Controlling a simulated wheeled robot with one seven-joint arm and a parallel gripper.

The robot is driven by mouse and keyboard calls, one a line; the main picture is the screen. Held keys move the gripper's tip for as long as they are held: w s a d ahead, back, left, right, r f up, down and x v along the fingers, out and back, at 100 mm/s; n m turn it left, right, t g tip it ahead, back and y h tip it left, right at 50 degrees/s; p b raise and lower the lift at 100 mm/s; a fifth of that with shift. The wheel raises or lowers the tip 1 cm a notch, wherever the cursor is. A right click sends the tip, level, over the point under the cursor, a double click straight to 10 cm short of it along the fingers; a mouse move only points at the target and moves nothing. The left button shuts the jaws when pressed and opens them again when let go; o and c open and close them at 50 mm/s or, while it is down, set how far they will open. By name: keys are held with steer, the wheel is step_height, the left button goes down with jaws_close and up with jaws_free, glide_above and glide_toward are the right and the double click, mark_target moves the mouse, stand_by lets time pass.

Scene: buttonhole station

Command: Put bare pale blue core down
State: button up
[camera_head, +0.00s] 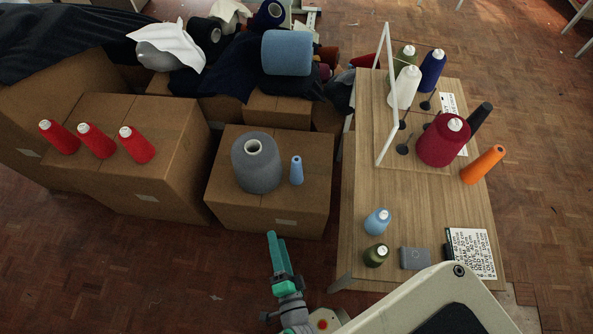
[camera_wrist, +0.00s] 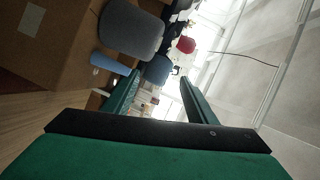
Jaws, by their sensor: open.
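The bare pale blue core (camera_head: 297,170) stands upright on a cardboard box (camera_head: 268,215), just right of a large grey cone (camera_head: 256,163). In the wrist view the pale blue core (camera_wrist: 108,64) shows to the left of my fingers, beside the grey cone (camera_wrist: 130,28). My gripper (camera_head: 273,241) is in front of that box, apart from the core. In the wrist view my gripper (camera_wrist: 158,85) has its green fingers spread with nothing between them.
A wooden table (camera_head: 385,195) on the right bears a white frame, several thread cones, a small pale blue cone (camera_head: 377,222), a grey block (camera_head: 414,258) and a printed card (camera_head: 470,253). Several red cones (camera_head: 97,141) stand on the left box. A blue cone (camera_head: 287,52) lies behind.

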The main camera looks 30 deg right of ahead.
steer(key=w+d+f+m+h, duration=0.3)
steer(key=w+d+f+m, duration=0.35)
steer(key=w+m, duration=0.4)
steer(key=m+g+h, duration=0.2)
steer(key=m+g, duration=0.1)
steer(key=m, duration=1.2)
glide_toward(296, 164)
steer(key=x, duration=0.7)
steer(key=shift+s, duration=0.1)
steer(key=x, duration=0.5)
steer(key=shift+a+r, duration=0.1)
jaws_close()
